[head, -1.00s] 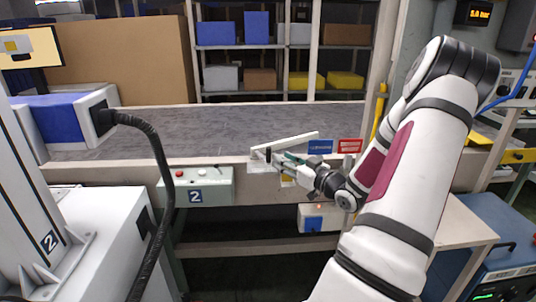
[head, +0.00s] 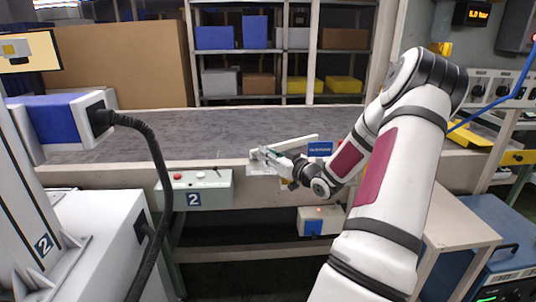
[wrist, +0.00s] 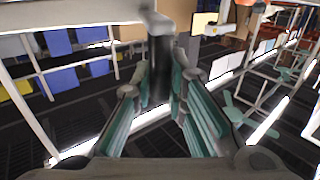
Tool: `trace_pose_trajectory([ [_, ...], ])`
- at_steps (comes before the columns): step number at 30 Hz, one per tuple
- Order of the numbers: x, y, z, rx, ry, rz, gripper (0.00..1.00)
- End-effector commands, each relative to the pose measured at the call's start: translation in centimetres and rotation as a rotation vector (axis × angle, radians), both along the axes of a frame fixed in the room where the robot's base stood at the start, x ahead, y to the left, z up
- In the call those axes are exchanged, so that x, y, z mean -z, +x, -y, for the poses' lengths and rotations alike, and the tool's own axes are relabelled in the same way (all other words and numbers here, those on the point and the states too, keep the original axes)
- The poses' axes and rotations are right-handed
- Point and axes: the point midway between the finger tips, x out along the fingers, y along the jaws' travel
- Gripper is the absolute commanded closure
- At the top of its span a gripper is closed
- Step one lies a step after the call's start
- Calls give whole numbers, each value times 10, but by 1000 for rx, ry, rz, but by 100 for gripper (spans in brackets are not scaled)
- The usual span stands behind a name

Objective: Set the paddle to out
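The paddle (head: 295,143) is a long pale bar above the near edge of the conveyor, pointing right and slightly away towards a blue sign (head: 320,148). The sign's lettering is too small to read. My gripper (head: 271,154) is at the paddle's left end. In the wrist view, a grey upright handle (wrist: 160,52) stands between the teal-padded fingers of my gripper (wrist: 164,82), which close in on it from both sides. The handle's lower part is partly hidden by the fingers.
A green control box (head: 210,190) with buttons and a number 2 is left of the gripper. The conveyor belt (head: 190,122) behind is bare. A small box with an orange light (head: 319,220) hangs below. Shelves with bins stand behind the belt.

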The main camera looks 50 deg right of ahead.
Motion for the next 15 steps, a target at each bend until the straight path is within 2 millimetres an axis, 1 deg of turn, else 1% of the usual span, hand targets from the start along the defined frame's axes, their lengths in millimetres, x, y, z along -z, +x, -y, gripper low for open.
trace_pose_trajectory([
  [8, 0, 0, -1, 2, 0, 0, 100],
  [15, 0, 6, -10, 72, 3, 3, 100],
])
